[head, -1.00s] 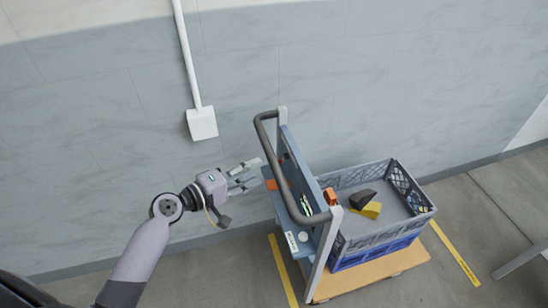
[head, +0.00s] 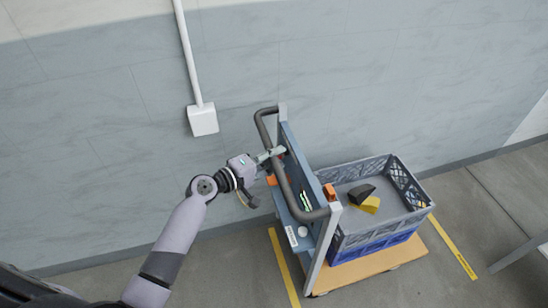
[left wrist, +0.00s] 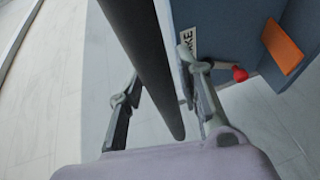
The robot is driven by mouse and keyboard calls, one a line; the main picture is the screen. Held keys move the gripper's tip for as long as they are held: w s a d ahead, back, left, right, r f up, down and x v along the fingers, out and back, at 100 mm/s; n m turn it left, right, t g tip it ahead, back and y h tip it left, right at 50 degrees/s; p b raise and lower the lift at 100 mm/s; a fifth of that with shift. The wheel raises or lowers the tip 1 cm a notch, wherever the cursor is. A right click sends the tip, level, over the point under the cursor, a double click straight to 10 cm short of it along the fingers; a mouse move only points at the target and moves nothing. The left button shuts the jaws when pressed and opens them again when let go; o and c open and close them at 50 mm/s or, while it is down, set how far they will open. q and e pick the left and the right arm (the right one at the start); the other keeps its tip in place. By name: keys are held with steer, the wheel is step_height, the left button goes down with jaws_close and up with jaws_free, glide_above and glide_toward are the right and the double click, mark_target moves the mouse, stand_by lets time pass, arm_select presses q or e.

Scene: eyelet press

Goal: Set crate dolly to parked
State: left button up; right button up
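The crate dolly (head: 370,268) stands by the wall, with a wooden deck, a blue upright panel (head: 296,165) and a dark push handle (head: 284,190). My left gripper (head: 272,155) is at the handle's far side, near the panel. In the left wrist view my left gripper (left wrist: 158,75) is open, its fingers on either side of the dark handle bar (left wrist: 150,60); contact cannot be told. Just right of the right finger is a small red knob (left wrist: 240,74), beside a label (left wrist: 187,42) reading "KE", partly hidden. My right gripper is not in view.
A grey and blue crate (head: 385,238) on the deck holds a black piece (head: 361,193) and a yellow piece (head: 370,205). Yellow floor lines (head: 284,268) flank the dolly. A white box (head: 203,119) with a pipe is on the wall. The floor left of the dolly is clear.

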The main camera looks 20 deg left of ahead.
arm_select(q)
jaws_close()
stand_by(0.5)
steer(key=shift+d, duration=0.1)
